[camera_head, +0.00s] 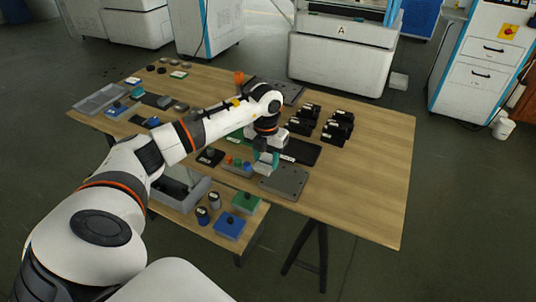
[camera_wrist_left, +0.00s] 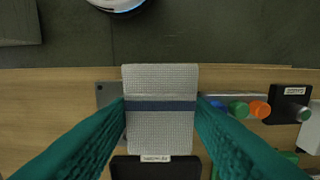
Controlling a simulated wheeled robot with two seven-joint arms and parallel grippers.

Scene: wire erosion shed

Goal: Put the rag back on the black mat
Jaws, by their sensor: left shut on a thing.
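My left gripper (camera_head: 266,160) hangs over the table near its front edge, with its teal fingers shut on the rag. The rag (camera_wrist_left: 160,125) is pale grey with a dark blue stripe and fills the gap between the fingers in the left wrist view; in the head view a small pale part of it (camera_head: 264,169) shows below the fingers. The black mat (camera_head: 303,151) lies behind and to the right of the gripper. In the left wrist view the mat (camera_wrist_left: 155,170) shows at the bottom edge, with a white label. My right gripper is not in view.
A grey plate (camera_head: 285,181) lies at the front edge, close to the gripper. Several black blocks (camera_head: 335,129) stand beyond the mat. Small coloured pieces in a rack (camera_head: 238,164) are left of the gripper. The table's right part (camera_head: 375,170) is clear.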

